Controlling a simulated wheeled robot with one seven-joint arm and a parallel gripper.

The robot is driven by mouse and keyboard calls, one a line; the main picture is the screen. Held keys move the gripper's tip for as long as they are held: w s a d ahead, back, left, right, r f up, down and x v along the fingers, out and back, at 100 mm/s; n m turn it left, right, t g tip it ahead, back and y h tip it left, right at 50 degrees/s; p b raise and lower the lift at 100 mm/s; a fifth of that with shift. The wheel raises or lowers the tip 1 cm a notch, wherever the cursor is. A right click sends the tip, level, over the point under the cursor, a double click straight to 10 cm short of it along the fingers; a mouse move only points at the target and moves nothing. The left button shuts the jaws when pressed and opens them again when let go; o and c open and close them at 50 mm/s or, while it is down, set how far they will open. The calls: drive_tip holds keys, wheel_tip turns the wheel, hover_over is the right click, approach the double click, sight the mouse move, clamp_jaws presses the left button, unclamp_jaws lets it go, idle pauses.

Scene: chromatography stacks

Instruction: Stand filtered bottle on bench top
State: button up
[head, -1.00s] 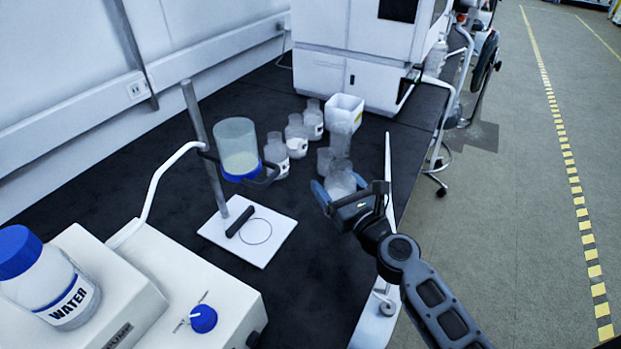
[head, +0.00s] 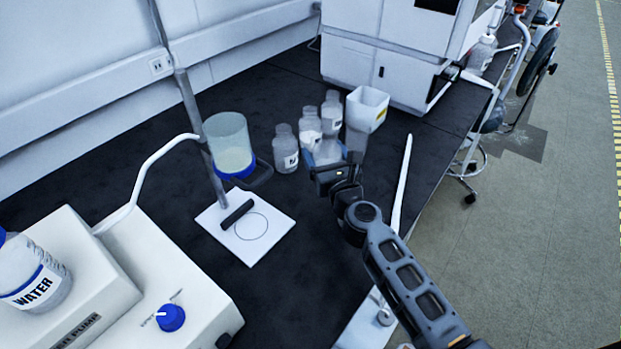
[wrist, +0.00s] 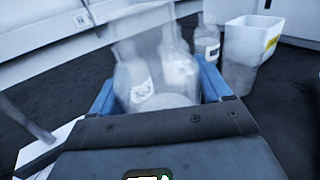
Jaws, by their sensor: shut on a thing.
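My gripper (head: 328,170) is shut on a clear bottle (head: 328,152), which is upright between its blue fingers. In the wrist view the see-through bottle (wrist: 155,60) fills the middle between the fingers (wrist: 158,95), and other bottles show through it. The dark bench top (head: 300,270) lies below; whether the bottle's base touches it is hidden by the gripper. Several labelled bottles (head: 285,150) stand just behind and left of the held one. A filter cup with a blue lower rim (head: 229,145) sits in a clamp on a stand.
A white open box (head: 366,108) stands behind right, with a clear vessel (head: 356,140) before it. The stand's white base plate (head: 232,243) carries a dark block. A pump with a WATER bottle (head: 35,280) is at left. Bench between plate and arm is clear.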

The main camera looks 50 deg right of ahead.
drive_tip(key=w+f+b, duration=0.1)
drive_tip(key=f, duration=0.1)
drive_tip(key=w+a+f+b, duration=0.1)
drive_tip(key=f, duration=0.1)
drive_tip(key=w+f+b, duration=0.1)
drive_tip(key=f+b, duration=0.1)
drive_tip(key=shift+a, duration=0.3)
drive_tip(key=shift+f, duration=0.1)
drive_tip(key=o, duration=1.2)
